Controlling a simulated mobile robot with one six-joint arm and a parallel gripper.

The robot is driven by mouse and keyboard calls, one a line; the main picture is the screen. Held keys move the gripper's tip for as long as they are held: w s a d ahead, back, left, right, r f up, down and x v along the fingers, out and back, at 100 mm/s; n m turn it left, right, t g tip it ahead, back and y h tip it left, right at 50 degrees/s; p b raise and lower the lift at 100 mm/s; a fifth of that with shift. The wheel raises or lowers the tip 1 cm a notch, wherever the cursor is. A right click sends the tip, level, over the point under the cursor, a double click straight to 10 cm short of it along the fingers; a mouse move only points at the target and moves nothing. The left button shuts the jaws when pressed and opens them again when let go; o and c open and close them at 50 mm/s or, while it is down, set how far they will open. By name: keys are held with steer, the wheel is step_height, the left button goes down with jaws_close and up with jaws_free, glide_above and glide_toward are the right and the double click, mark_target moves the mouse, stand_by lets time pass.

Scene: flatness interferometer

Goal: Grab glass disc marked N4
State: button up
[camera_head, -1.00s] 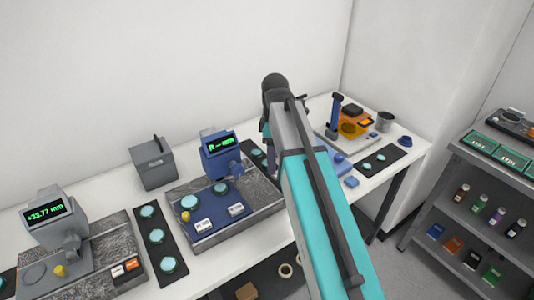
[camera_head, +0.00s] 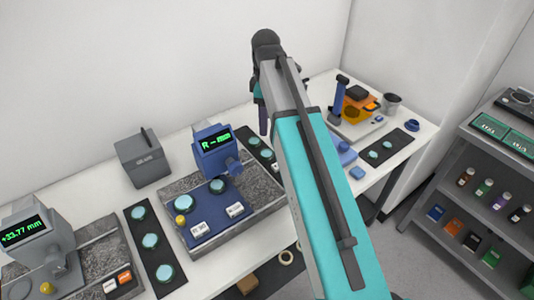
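Round pale-teal glass discs lie on the long white table. Several are in a row on a dark strip, including a middle one (camera_head: 150,241), and two are on the blue mat under the blue gauge, one of them at its centre (camera_head: 217,186). Others lie on a strip partly hidden by my arm (camera_head: 254,142) and on a strip at the right (camera_head: 387,144). No N4 mark is legible on any disc. My gripper (camera_head: 263,118) is small, seen past my arm's far end, above the back of the table. Its fingers cannot be made out clearly.
The blue gauge (camera_head: 213,150) stands on a grey stone plate. A grey gauge (camera_head: 32,238) stands at the left, with a grey box (camera_head: 143,160) behind. An orange device (camera_head: 358,107) and a cup (camera_head: 391,103) are at the far right.

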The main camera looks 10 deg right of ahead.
steer(key=shift+f, duration=0.2)
steer(key=p, duration=0.2)
glide_above(266, 153)
steer(key=shift+w+f, duration=0.1)
steer(key=shift+f, duration=4.05)
steer(key=shift+d+f+p, duration=0.1)
steer(key=shift+f+p, duration=0.8)
steer(key=shift+f, duration=0.45)
steer(key=shift+f+p, duration=0.35)
steer(key=shift+f, duration=0.9)
steer(key=c, duration=1.2)
